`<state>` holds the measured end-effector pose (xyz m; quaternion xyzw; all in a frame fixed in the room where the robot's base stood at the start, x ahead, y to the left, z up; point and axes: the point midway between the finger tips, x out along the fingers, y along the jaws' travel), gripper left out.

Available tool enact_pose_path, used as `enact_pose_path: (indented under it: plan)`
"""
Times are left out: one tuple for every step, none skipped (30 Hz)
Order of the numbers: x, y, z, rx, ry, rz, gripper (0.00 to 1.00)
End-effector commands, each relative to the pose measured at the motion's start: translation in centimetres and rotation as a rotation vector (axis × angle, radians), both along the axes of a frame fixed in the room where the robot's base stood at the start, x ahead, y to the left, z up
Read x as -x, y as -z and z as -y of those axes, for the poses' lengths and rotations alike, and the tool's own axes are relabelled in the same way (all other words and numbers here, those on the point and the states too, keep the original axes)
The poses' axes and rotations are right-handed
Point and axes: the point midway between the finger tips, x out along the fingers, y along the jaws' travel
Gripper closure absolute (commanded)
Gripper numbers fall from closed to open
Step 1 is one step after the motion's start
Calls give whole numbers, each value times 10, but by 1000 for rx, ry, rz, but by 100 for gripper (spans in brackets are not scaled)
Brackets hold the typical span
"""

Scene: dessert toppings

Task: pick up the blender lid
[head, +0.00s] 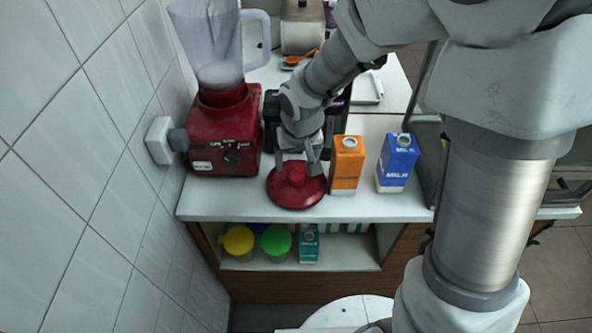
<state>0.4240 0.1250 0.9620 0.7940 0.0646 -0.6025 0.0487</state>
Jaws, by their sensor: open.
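The blender lid (296,191) is a round red disc with a raised middle. It lies on the white counter near the front edge, in front of the blender's right side. My gripper (298,170) points down right over the lid, its fingers apart around or just above the raised middle. I cannot tell whether the fingers touch it. The red blender (222,130) stands to the left against the tiled wall, with a clear jug (215,45) on top that has no lid on it.
An orange carton (347,165) stands close to the lid's right, and a blue milk carton (397,163) stands farther right. A dark object (271,112) is behind my gripper. The shelf below holds a yellow-lidded jar (237,241), a green-lidded jar (275,241) and a teal carton (308,246).

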Motion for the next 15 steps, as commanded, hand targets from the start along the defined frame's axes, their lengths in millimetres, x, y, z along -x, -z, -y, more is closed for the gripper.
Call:
enact_pose_path:
  plan:
    - [1, 6, 0, 2, -1, -4, 19]
    - [1, 11, 1, 2, -1, -5, 19]
    - [1, 17, 1, 1, -1, -5, 19]
    - [1, 22, 1, 1, -1, -5, 19]
    - [1, 28, 1, 2, -2, -6, 19]
    - [1, 34, 1, 1, -2, -5, 19]
    - [-1, 38, 1, 1, -2, -4, 19]
    - [-2, 41, 1, 1, -1, -5, 19]
    - [-3, 45, 1, 1, -1, -4, 19]
    - [-4, 47, 0, 1, -1, -3, 19]
    - [-5, 49, 0, 1, -1, -3, 19]
    - [-5, 51, 0, 1, -1, -3, 19]
    - [-6, 51, 0, 1, -1, -3, 19]
    - [-6, 51, 0, 1, -1, -2, 19]
    - [-6, 51, 0, 1, -1, -2, 19]
